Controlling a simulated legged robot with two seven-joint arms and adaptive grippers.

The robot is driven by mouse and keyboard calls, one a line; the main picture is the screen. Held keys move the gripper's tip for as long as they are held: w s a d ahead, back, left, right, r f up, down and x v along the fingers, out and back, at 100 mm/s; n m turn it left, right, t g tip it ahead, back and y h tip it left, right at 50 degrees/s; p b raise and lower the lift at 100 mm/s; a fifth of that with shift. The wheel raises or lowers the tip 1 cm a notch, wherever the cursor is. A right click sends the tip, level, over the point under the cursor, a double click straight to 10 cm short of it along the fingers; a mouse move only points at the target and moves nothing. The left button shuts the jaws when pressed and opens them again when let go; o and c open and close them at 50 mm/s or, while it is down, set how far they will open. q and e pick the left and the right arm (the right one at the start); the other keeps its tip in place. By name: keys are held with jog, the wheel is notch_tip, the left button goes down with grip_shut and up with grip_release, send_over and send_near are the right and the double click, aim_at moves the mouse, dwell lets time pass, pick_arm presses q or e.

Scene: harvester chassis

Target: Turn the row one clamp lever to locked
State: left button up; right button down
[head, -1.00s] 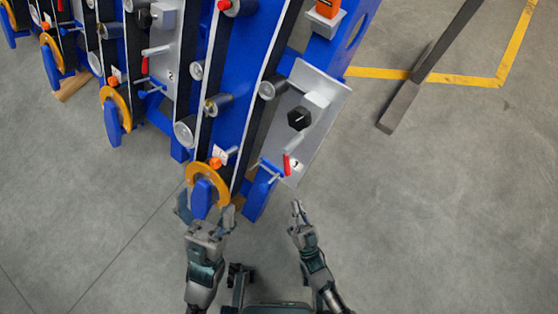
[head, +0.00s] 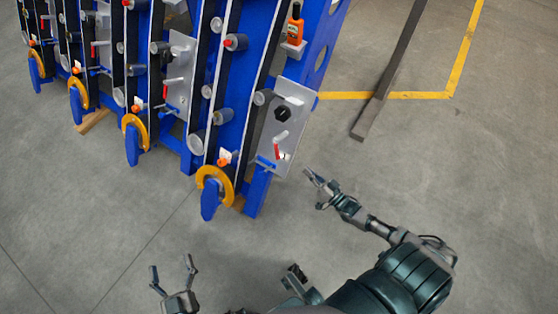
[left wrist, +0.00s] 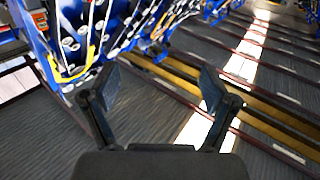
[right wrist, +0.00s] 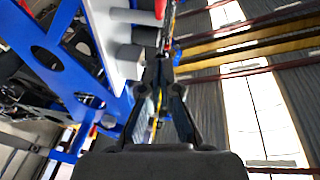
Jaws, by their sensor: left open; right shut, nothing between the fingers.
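A red-tipped clamp lever (head: 278,150) sits low on the grey plate (head: 296,112) at the right end of the blue chassis, below a black knob (head: 283,114). Similar red levers show on the rows further left; I cannot read which is row one. My right gripper (head: 314,180) is shut and empty, to the lower right of that plate and apart from the lever. In the right wrist view its closed fingers (right wrist: 164,62) point up past a grey plate, with a red piece (right wrist: 160,9) beyond them. My left gripper (head: 173,266) is open and empty over the floor.
The blue chassis (head: 258,195) fills the upper left, with yellow half rings (head: 227,182) along its lower ends. An orange bottle (head: 295,27) stands on a bracket at the top. The floor in front is clear.

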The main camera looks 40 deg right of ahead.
jog(key=b, duration=0.2)
send_near(277, 150)
jog(key=w+r, duration=0.2)
jog(key=w, duration=0.1)
pick_arm(q)
jog(key=s+r+t+h+b, duration=0.1)
jog(key=s+r+t, duration=0.2)
jog(key=r+t, duration=0.4)
jog(key=shift+r+n, duration=0.25)
jog(key=shift+n, duration=0.15)
pick_arm(e)
jog(key=w+f, duration=0.2)
jog(key=shift+w+a, duration=0.15)
jog(key=shift+w, duration=0.25)
pick_arm(q)
jog(key=shift+a+f, duration=0.1)
pick_arm(e)
jog(key=shift+a, duration=0.15)
